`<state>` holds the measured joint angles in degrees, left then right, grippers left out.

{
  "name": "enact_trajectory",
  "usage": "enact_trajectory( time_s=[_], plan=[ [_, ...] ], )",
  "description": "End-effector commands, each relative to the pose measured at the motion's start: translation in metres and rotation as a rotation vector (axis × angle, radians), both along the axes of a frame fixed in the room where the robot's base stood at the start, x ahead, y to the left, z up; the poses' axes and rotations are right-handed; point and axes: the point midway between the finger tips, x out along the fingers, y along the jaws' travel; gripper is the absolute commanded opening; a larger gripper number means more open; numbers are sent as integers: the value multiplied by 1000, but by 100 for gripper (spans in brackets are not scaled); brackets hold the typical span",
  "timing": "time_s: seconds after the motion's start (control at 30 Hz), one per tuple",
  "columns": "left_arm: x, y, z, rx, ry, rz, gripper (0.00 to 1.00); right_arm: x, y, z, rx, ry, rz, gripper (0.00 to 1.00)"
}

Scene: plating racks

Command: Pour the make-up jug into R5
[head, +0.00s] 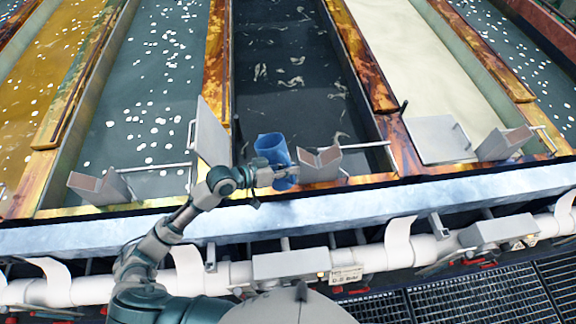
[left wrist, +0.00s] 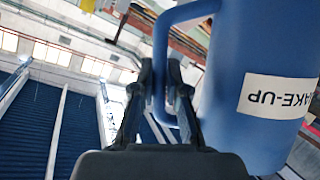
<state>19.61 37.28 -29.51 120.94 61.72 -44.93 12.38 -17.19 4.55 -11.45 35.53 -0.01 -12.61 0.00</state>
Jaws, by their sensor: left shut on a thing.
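The blue make-up jug (head: 272,150) is over the near end of the dark tank (head: 290,80) in the middle of the head view. It looks roughly upright there, and its contents cannot be seen. In the left wrist view the jug (left wrist: 245,110) fills the right side, with a white label reading "AKE-UP" upside down. My left gripper (left wrist: 167,95) is shut on the jug's handle (left wrist: 163,50). In the head view my left gripper (head: 264,176) is at the jug's near side. No R5 marking is legible on any tank. My right gripper is out of view.
A raised grey lid (head: 213,132) stands left of the jug, and a grey box (head: 319,164) sits close on its right. A cream-filled tank (head: 420,60) lies right, and a blue-grey tank with white floating bits (head: 150,80) lies left. A pale rim (head: 400,207) runs along the front.

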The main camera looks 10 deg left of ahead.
Motion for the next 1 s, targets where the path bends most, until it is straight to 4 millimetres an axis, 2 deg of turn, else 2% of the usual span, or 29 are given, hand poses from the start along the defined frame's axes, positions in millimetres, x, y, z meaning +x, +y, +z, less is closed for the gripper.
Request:
enact_trajectory(
  time_s=[0.2,1.0],
  plan=[
    [-1,-1,-6,63,-66,0,0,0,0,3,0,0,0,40],
    [2,3,-15,117,-117,0,0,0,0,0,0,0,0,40]
  ],
)
